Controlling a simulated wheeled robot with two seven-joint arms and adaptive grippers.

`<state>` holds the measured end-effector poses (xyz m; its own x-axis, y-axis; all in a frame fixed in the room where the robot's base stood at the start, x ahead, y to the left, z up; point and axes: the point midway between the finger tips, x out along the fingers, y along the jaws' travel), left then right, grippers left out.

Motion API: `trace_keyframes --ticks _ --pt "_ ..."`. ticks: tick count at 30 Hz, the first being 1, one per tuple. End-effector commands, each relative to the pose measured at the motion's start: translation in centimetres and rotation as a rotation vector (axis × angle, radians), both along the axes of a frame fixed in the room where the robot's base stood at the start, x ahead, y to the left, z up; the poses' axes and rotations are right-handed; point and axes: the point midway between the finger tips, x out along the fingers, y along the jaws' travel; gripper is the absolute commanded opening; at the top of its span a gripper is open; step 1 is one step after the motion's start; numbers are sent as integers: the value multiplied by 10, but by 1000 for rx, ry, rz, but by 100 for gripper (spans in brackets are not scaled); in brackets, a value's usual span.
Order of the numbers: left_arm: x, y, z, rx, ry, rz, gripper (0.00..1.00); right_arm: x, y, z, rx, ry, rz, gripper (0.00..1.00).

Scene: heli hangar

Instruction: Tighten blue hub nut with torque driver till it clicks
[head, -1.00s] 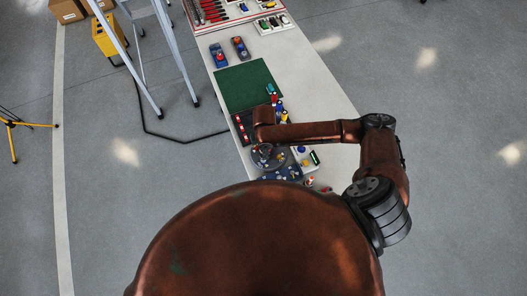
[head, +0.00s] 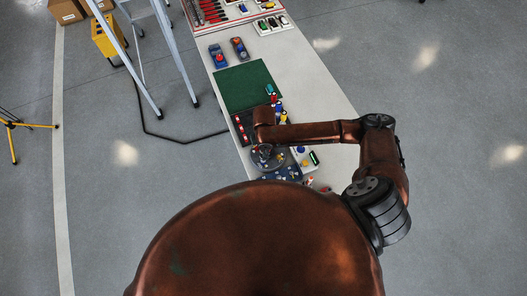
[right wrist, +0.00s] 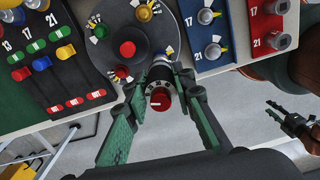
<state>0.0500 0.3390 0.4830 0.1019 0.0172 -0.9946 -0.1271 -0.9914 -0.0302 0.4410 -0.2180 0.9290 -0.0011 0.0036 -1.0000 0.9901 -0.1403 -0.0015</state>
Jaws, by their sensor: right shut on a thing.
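The torque driver (right wrist: 160,92) has a red end cap with a white mark and a dark numbered ring. My right gripper (right wrist: 160,80), with green-padded fingers, is shut on it. In the head view the hub (head: 284,162) lies below my right wrist. My left gripper (right wrist: 275,112) appears open and empty at the right, off the table.
A dark tray (right wrist: 65,78) of coloured pegs and a green mat (head: 245,86) lie beside the hub. Blue (right wrist: 207,65) and red (right wrist: 267,58) numbered panels sit on its other side. A stepladder (head: 175,50) stands left of the table.

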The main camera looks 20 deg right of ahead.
Motion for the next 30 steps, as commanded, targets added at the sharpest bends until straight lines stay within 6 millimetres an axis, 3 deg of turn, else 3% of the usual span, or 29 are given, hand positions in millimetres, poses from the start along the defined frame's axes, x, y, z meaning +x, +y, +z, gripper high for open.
trace_keyframes --ticks 30 --pt "-1 1 -5 0 2 0 32 0 0 -14 0 -1 0 0"
